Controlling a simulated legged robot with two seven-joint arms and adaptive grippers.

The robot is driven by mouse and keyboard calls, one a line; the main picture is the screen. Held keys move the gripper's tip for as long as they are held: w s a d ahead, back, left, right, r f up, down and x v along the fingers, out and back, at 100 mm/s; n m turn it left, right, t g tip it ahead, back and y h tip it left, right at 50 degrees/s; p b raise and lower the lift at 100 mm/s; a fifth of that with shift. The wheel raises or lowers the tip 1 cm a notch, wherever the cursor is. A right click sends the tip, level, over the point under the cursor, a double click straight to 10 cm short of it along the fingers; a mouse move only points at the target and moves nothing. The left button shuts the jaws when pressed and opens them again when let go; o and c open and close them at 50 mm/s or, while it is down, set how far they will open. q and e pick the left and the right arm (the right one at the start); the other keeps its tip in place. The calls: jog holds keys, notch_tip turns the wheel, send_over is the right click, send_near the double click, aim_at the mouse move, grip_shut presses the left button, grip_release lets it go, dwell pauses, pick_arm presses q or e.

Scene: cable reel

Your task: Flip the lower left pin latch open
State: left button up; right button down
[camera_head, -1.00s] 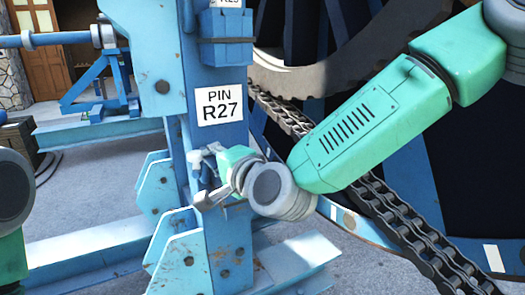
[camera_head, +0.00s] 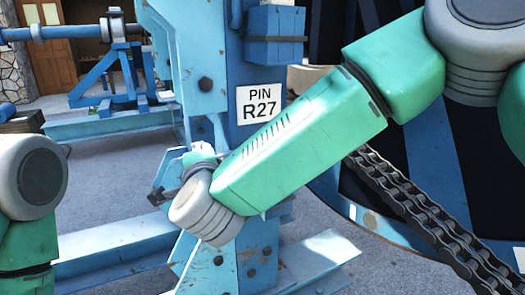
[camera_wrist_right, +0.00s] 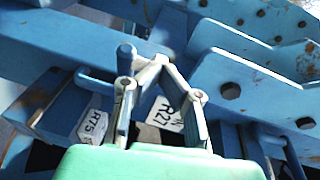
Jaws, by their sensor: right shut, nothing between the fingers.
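A blue upright post (camera_head: 205,75) carries a white label reading PIN R27 (camera_head: 262,104). My right arm crosses in front of the post, with its wrist below the label. My right gripper (camera_head: 168,190) is at the post's left side, partly hidden by my wrist. In the right wrist view the gripper (camera_wrist_right: 158,62) is shut and empty, its fingertips together in front of blue frame parts. A blue bar-like handle (camera_wrist_right: 97,78) lies to the left of the fingers; I cannot tell whether it is the lower left pin latch. My left gripper is out of view.
A blue box (camera_head: 275,35) is fixed on the post above the label. A heavy chain (camera_head: 425,215) runs down at the right beside the large reel. Bolted blue brackets (camera_head: 240,262) stand at the post's foot. The wrist view also shows an R75 label (camera_wrist_right: 95,126).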

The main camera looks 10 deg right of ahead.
jog(key=shift+r+x, duration=0.2)
jog(key=shift+x, duration=0.85)
jog(key=shift+a, duration=0.2)
jog(key=shift+a, duration=0.15)
jog(key=shift+w+a, duration=0.1)
jog(key=shift+a, duration=0.25)
jog(key=shift+d, duration=0.1)
